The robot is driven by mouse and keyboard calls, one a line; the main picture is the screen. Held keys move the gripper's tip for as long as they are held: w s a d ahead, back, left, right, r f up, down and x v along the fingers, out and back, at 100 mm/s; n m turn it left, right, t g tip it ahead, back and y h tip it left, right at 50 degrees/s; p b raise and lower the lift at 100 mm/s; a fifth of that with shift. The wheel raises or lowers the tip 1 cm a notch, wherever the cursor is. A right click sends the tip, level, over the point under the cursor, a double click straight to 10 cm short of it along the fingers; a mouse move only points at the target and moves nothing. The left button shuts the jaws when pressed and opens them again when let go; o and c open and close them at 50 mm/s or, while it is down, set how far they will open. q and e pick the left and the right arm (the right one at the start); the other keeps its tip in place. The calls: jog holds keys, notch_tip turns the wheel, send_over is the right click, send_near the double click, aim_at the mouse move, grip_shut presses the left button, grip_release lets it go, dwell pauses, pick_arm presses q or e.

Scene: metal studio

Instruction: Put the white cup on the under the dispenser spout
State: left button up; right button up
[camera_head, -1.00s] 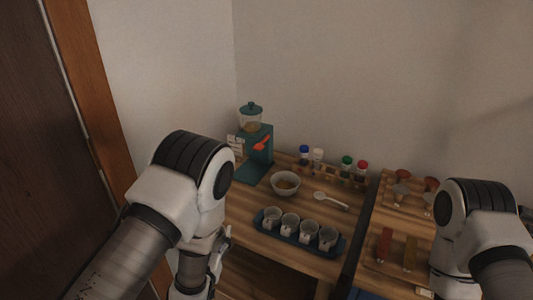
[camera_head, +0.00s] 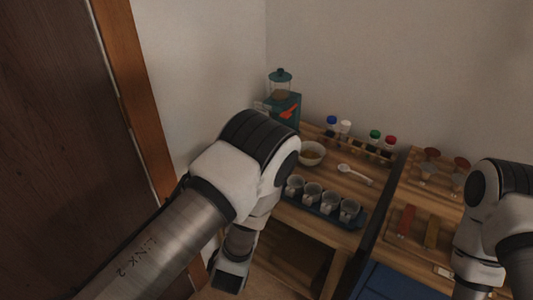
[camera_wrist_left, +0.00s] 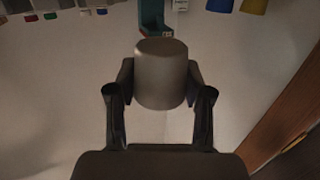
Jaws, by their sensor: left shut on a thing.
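The white cup (camera_wrist_left: 161,74), greyish in this light, is between the fingers of my left gripper (camera_wrist_left: 160,88) in the left wrist view. The gripper is shut on it. In the head view my left arm hides the cup. The teal dispenser (camera_head: 287,101) stands in the back corner of the table, with a clear lidded jar on top and an orange-red lever. My arm covers its lower part, and I cannot make out the spout. The dispenser also shows at the top of the wrist view (camera_wrist_left: 151,16), apart from the cup. My right gripper is out of view.
A blue tray (camera_head: 328,219) holds several cups on the wooden table. Behind it are a bowl (camera_head: 312,153), a white spoon (camera_head: 355,174) and a rack with coloured-cap bottles (camera_head: 375,137). A second table (camera_head: 400,258) stands right. A dark door (camera_head: 50,150) is left.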

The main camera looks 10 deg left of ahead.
pick_arm(q)
jog(key=shift+a, duration=0.2)
jog(key=w+a+b, duration=0.1)
jog(key=w+b, duration=0.1)
jog(key=w, duration=0.3)
jog(key=w+a+f+b, duration=0.1)
jog(key=w+b, duration=0.2)
jog(key=w, duration=0.1)
jog(key=w+a+b, duration=0.2)
jog(key=w+b, duration=0.1)
jog(key=w, duration=0.2)
jog(key=shift+w+a+f, duration=0.1)
jog(key=shift+w+f, duration=0.2)
jog(key=f+b, duration=0.2)
jog(key=f, duration=0.1)
jog(key=shift+w+a, duration=0.1)
jog(key=shift+w, duration=0.2)
jog(key=shift+w+f, duration=0.1)
jog(key=shift+f, duration=0.1)
jog(key=shift+r, duration=0.1)
